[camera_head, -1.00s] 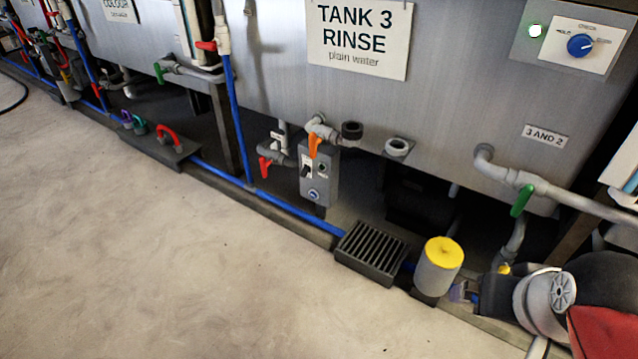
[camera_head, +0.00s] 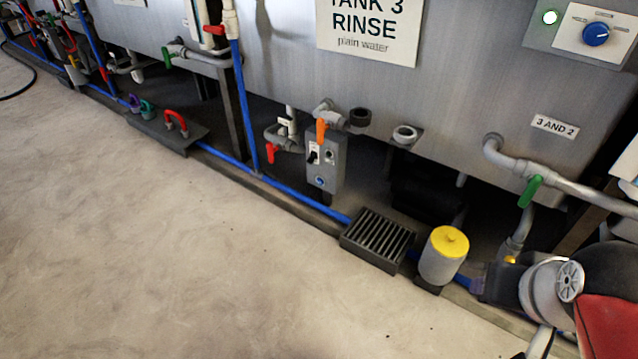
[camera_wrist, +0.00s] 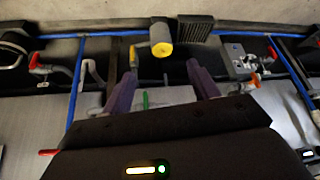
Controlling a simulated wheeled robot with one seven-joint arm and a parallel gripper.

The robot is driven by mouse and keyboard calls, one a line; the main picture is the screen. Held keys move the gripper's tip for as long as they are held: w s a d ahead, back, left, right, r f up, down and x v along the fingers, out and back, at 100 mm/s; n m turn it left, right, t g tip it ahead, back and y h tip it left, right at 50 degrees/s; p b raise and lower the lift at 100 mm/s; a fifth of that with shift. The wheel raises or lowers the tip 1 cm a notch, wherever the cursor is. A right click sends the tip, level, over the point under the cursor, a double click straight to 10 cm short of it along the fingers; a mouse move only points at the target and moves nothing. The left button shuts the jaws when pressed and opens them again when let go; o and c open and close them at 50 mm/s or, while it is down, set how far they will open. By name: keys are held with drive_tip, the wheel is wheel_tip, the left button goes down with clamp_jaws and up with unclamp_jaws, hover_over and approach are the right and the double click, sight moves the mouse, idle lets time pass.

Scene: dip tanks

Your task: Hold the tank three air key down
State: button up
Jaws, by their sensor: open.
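The grey control box (camera_head: 325,163) hangs below the "TANK 3 RINSE" sign (camera_head: 370,28). Its face carries a black switch (camera_head: 314,155), a small round fitting and a blue round button (camera_head: 320,181). I cannot read its labels, so which part is the air key is unclear.
An orange-handled valve (camera_head: 321,131) sits above the box and a red-handled one (camera_head: 271,153) to its left. A black grate (camera_head: 378,240) and the yellow-capped cylinder (camera_head: 443,256) stand in front. A blue pipe (camera_head: 295,208) runs along the kerb. The floor (camera_head: 180,270) is clear.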

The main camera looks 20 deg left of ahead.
clamp_jaws()
idle(1.2)
